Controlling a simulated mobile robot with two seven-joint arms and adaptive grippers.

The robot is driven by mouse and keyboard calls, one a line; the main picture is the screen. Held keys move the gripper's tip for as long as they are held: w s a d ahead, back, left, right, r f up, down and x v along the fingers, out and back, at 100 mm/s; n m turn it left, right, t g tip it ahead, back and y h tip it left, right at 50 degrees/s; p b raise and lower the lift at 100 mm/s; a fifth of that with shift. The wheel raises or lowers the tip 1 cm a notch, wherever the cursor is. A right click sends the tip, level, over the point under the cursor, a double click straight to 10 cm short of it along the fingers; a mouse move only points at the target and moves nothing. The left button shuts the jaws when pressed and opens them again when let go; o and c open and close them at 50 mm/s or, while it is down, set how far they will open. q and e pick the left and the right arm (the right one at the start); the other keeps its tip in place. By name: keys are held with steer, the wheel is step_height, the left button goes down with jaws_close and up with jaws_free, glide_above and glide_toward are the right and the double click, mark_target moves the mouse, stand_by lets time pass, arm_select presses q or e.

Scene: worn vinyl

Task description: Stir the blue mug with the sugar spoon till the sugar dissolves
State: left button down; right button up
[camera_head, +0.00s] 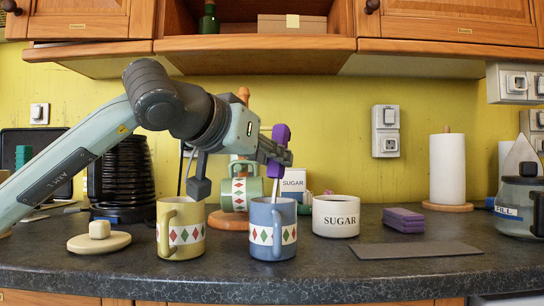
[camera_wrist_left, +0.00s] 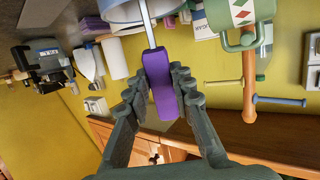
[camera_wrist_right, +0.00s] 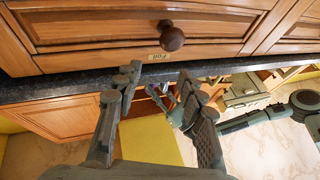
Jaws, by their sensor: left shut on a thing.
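The blue mug (camera_head: 272,236) with a diamond band stands upright near the counter's front. My left gripper (camera_head: 276,156) is above it, shut on the purple handle of the sugar spoon (camera_head: 281,134). The metal shaft runs down into the mug's mouth. In the left wrist view, the purple handle (camera_wrist_left: 160,88) sits between both fingers (camera_wrist_left: 160,92), and the shaft reaches to the blue mug (camera_wrist_left: 125,12). The spoon's bowl and the mug's contents are hidden. My right gripper (camera_wrist_right: 159,76) is open and empty in its wrist view, near wooden cabinet fronts; the head view does not show it.
A yellow mug (camera_head: 182,230) stands left of the blue mug, a white SUGAR pot (camera_head: 336,216) right of it. A green mug (camera_head: 240,193) hangs on a wooden stand behind. A lid (camera_head: 99,241) lies left; purple sponges (camera_head: 403,221) and a dark slab (camera_head: 416,250) lie right.

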arm_select(q)
steer(key=shift+f+b, duration=0.55)
steer(key=shift+f, duration=0.1)
steer(key=shift+f+b, duration=0.45)
steer(key=shift+f, duration=0.1)
arm_select(e)
steer(key=shift+s+d+r+t, duration=0.25)
steer(key=shift+s+r+t, duration=0.05)
steer(key=shift+r+t, duration=0.35)
steer(key=shift+s+d+r+t, duration=0.3)
steer(key=shift+s+r+t, duration=0.05)
steer(key=shift+r+t, duration=0.25)
steer(key=shift+s+d+r+t, duration=0.25)
steer(key=shift+s+r+t, duration=0.05)
steer(key=shift+r+t, duration=0.35)
steer(key=shift+f, duration=0.1)
